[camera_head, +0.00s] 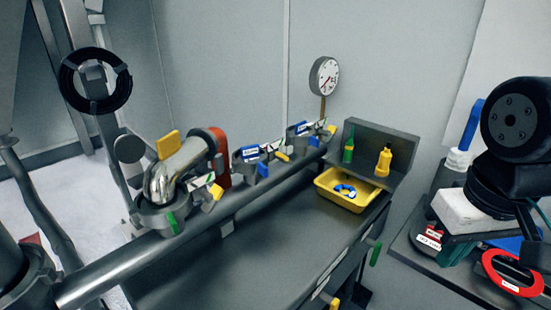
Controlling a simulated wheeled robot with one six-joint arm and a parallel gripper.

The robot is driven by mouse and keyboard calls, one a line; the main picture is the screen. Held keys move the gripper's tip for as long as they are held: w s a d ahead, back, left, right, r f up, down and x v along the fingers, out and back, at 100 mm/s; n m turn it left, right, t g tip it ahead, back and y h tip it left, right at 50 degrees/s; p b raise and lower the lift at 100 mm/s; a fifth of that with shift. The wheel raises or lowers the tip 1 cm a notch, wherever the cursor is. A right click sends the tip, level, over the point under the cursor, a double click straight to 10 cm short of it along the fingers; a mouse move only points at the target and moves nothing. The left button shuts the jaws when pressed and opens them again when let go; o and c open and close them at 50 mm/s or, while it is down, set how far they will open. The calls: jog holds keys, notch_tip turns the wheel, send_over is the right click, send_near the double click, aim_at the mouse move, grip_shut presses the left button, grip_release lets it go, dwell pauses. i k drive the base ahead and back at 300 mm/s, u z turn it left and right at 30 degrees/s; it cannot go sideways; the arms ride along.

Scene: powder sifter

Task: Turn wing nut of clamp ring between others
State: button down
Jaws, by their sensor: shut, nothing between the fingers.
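Three clamp rings sit in a row along a thick grey pipe. The middle clamp ring (246,166) stands between the near clamp ring (160,217) and the far clamp ring (300,142). It carries a blue-and-white label (252,153) and a small yellow piece (282,156) at its right side, which may be its wing nut; this is too small to tell. A shiny metal elbow (175,172) rises from the near ring. My gripper is not in view; only a black part of my arm shows at the right edge.
A yellow tray (326,184) with blue-and-white items lies on the grey bench (270,250). Green and yellow bottles (384,162) stand behind it. A round gauge (324,76) rises at the back. A cluttered side table (455,280) is at right. The bench's middle is clear.

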aim_at(284, 157)
jog(key=u, duration=0.05)
jog(key=k, duration=1.1)
jog(key=z, duration=0.8)
jog(key=i, duration=1.4)
jog(key=u, duration=0.5)
